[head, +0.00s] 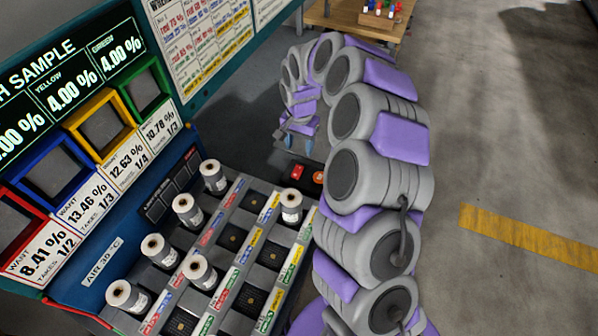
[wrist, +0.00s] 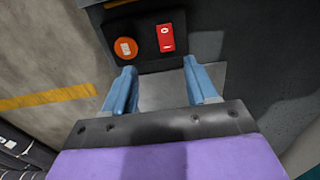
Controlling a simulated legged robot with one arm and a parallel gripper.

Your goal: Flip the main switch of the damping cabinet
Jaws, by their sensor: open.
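The red rocker switch (wrist: 166,37) sits upright on a dark panel (wrist: 150,58), with white marks on its face. It also shows in the head view (head: 298,172), small, beside my arm. My gripper (wrist: 159,68) is open and empty, its two blue fingers apart and pointing toward the panel. The switch is ahead of the gap between the fingers, nearer the right finger; I cannot tell whether anything touches. In the head view my gripper (head: 296,140) hangs from the curled arm, just above the switch in the picture.
A round orange button (wrist: 125,48) is just left of the switch in the wrist view. In the head view, a slotted tray (head: 232,238) holds several grey-white rolls (head: 213,176), below coloured bins and signs. A wooden table (head: 350,17) stands behind. Open floor lies right.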

